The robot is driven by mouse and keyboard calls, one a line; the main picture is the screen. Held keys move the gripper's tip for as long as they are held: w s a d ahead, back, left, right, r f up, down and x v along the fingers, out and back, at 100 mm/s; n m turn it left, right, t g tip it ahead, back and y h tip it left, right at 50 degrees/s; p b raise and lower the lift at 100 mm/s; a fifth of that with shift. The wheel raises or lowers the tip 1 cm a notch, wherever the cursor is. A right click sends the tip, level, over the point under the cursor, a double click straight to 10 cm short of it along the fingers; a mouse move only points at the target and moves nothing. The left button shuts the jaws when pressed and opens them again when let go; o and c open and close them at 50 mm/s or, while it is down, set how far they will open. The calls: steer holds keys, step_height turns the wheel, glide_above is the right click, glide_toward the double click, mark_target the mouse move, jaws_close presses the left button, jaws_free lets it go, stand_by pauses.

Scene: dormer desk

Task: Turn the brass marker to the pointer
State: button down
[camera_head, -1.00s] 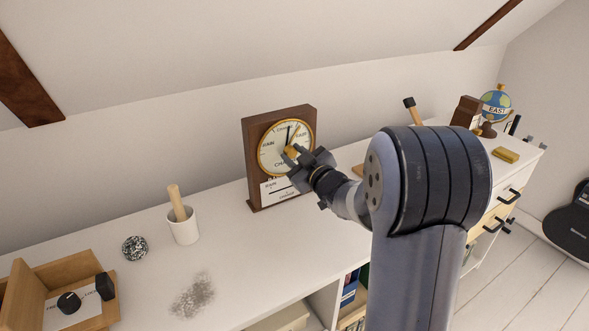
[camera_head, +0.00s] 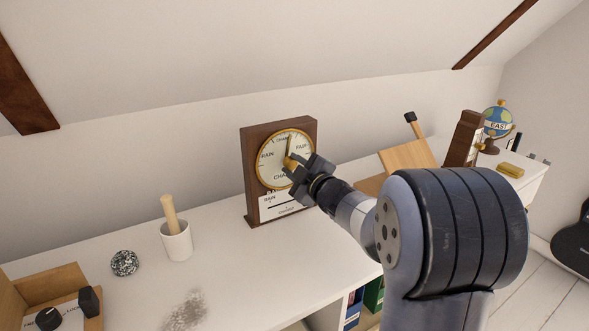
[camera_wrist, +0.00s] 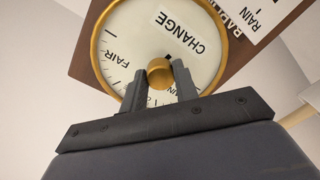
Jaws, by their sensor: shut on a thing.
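A dark wooden barometer (camera_head: 249,180) stands upright on the white desk, with a brass-rimmed cream dial (camera_head: 272,172) facing me. My gripper (camera_head: 295,163) is at the dial's middle, shut on the brass knob (camera_wrist: 160,72) of the marker. In the wrist view my gripper (camera_wrist: 162,82) has one finger on each side of the knob. In the head view the brass marker (camera_head: 290,140) points nearly straight up, close to CHANGE. The dark pointer is at about the same place; I cannot tell whether they line up exactly. My fingers hide the dial's upper part in the wrist view.
Left of the barometer are a white mortar with a pestle (camera_head: 176,240), a speckled ball (camera_head: 125,263) and a wooden box with dark knobs (camera_head: 40,290). A wooden board (camera_head: 407,156) and a small globe (camera_head: 498,122) stand right.

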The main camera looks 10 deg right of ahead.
steer(key=c, duration=1.1)
jaws_free()
steer(key=v, duration=1)
steer(key=shift+s, duration=0.4)
steer(key=shift+w, duration=0.1)
steer(key=x, duration=1)
steer(key=shift+w, duration=0.3)
